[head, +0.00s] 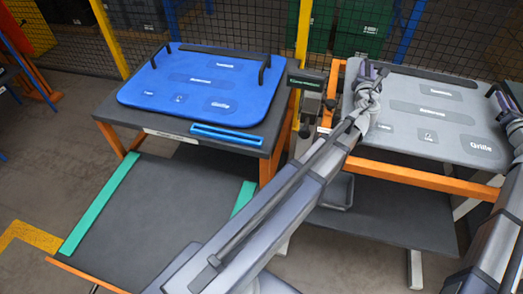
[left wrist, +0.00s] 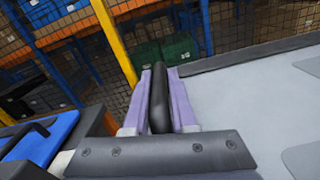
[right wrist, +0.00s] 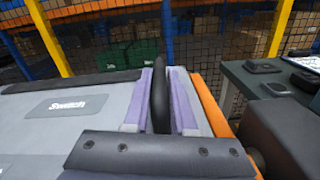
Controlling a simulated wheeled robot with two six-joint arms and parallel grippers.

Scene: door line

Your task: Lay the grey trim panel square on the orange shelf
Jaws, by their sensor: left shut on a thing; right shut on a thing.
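The grey trim panel (head: 402,145) lies face up at the right, over an orange-framed stand (head: 425,180). It has a black handle at each side and printed labels, one reading Grille. My left gripper (head: 368,74) is shut on its left black handle, which stands between the purple fingers in the left wrist view (left wrist: 160,102). My right gripper (head: 503,102) is shut on the right black handle (right wrist: 160,98). A dark shelf (head: 135,215) with an orange front edge and two teal strips is at lower left, empty where visible. Whether the panel touches its stand I cannot tell.
A blue panel (head: 205,80) with black handles lies on a dark orange-legged table (head: 250,140) at back left, with a blue tray (head: 227,135) before it. A small dark sign (head: 306,81) stands between the tables. A mesh fence with yellow posts is behind.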

